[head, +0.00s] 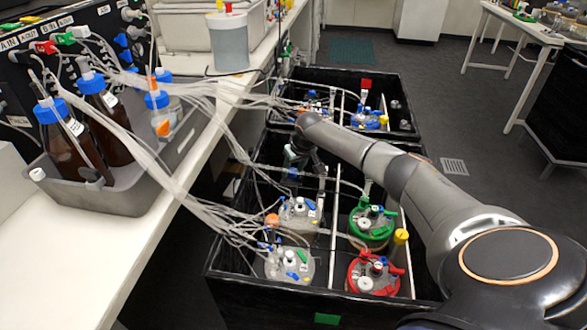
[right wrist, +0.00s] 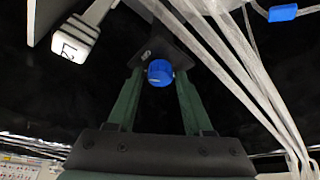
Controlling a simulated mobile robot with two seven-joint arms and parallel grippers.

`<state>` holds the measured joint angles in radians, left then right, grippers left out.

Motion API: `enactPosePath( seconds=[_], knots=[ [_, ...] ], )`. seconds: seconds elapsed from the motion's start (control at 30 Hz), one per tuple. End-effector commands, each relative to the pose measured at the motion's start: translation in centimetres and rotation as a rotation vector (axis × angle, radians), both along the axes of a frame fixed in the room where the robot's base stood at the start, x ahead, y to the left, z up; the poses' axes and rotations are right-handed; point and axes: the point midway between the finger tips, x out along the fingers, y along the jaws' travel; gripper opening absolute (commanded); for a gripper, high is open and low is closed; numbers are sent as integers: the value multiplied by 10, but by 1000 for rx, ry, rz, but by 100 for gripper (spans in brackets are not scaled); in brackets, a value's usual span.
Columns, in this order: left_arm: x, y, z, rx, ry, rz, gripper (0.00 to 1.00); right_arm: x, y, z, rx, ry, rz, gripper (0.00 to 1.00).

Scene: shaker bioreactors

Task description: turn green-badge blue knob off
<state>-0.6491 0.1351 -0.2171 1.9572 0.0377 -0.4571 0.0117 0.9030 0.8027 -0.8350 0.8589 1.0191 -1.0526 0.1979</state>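A round blue knob (right wrist: 160,72) on a dark square plate shows in the right wrist view. My right gripper (right wrist: 159,78) is open, with one dark green finger on each side of the knob and a visible gap to each. I cannot tell how deep the knob sits between the fingertips. In the head view my right arm reaches over the black boxes, and its gripper (head: 300,152) is low in the near box, mostly hidden; a bit of blue (head: 293,173) shows just below it. A green badge (head: 327,319) is on the near box's front wall. My left gripper is out of view.
The near black box (head: 225,258) holds several vessels, including a green-topped one (head: 372,226) and a red-topped one (head: 374,276). Clear tubes (head: 205,222) hang from the white bench into it, close to my gripper.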

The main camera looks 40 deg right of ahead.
Motion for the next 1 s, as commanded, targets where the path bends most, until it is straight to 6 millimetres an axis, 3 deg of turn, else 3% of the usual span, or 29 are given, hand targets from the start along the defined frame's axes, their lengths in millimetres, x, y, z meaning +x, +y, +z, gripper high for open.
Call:
enactPosePath(
  seconds=[0.03, 0.43, 0.77, 1.0],
  knots=[
    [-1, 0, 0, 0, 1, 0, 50, 0, 0, 0, 0, 0, 0, 44],
    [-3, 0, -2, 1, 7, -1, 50, 0, 0, 0, -1, 0, 0, 0],
    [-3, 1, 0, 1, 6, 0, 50, 0, 0, 1, 0, 1, -9, 0],
    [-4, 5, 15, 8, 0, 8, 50, 0, 1, 4, 0, 2, -94, 0]
  ],
)
